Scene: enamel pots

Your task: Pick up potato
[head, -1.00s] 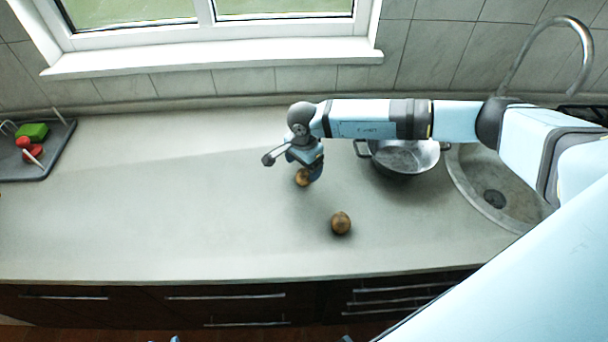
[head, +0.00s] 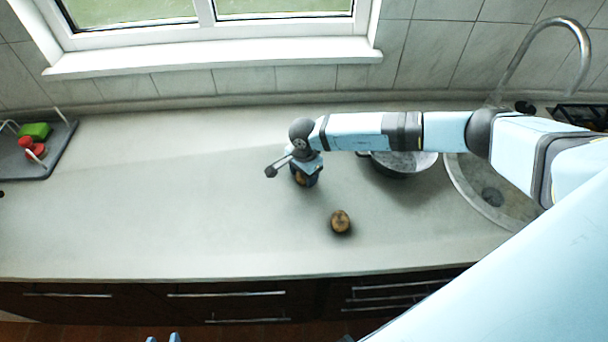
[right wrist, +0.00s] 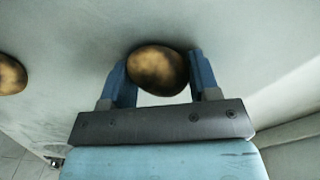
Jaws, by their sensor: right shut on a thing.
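A brown potato (right wrist: 158,69) sits between the two blue fingers of my right gripper (right wrist: 160,78) in the right wrist view, and the fingers are shut on it. In the head view the right gripper (head: 305,178) points down at the counter, and its fingers partly hide the held potato (head: 300,179). A second brown potato (head: 341,221) lies on the counter to the lower right of the gripper. It also shows at the left edge of the right wrist view (right wrist: 9,74). My left gripper is not clearly in view.
The grey counter (head: 150,210) is clear to the left. A metal pot (head: 404,163) stands behind my right forearm, beside the round sink (head: 480,205) with its tall faucet (head: 545,38). A dark tray (head: 55,150) with green and red items sits at the far left.

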